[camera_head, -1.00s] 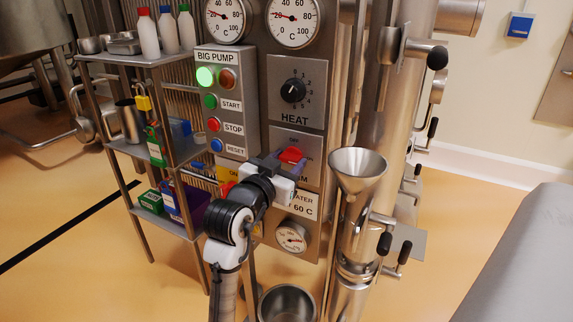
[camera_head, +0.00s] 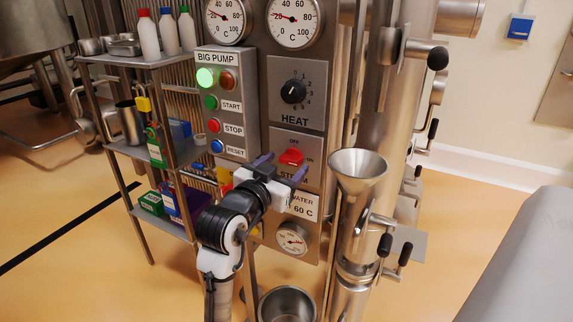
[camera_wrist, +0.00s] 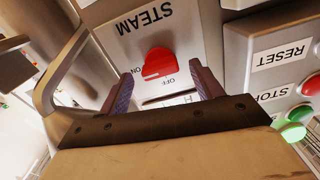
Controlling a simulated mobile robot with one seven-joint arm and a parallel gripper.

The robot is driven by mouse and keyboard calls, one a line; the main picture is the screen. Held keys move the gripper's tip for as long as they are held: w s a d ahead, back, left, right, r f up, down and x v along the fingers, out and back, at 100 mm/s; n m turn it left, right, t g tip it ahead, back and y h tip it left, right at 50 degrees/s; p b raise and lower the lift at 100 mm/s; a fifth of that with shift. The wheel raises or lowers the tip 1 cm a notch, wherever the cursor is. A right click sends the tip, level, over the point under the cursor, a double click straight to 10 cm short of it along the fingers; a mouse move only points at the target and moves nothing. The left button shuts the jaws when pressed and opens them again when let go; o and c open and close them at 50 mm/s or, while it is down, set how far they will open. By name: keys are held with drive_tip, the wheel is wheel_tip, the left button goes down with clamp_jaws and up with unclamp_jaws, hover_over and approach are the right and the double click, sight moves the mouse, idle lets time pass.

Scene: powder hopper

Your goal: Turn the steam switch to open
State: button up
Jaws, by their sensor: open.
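The red steam switch (camera_head: 291,157) sits on the grey STEAM panel (camera_head: 277,146), with OFF marked above it and ON to its right. Its handle looks roughly sideways, but I cannot tell surely which mark it points at. In the wrist view the red switch (camera_wrist: 158,63) shows upside down, beyond the fingertips and between them. My gripper (camera_head: 281,168) is open and empty in front of the panel, just below the switch. Its two purple-grey fingers also show in the wrist view (camera_wrist: 165,88), apart from each other. My gripper partly hides the STEAM label in the head view.
The BIG PUMP box (camera_head: 224,105) with buttons stands out left of the panel. The HEAT knob (camera_head: 293,91) is above, and a round gauge (camera_head: 291,239) below. A steel funnel (camera_head: 358,166) is close on the right. A shelf rack (camera_head: 168,155) stands at left.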

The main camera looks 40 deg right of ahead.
drive_tip(key=b+v, duration=0.1)
drive_tip(key=v, duration=1.1)
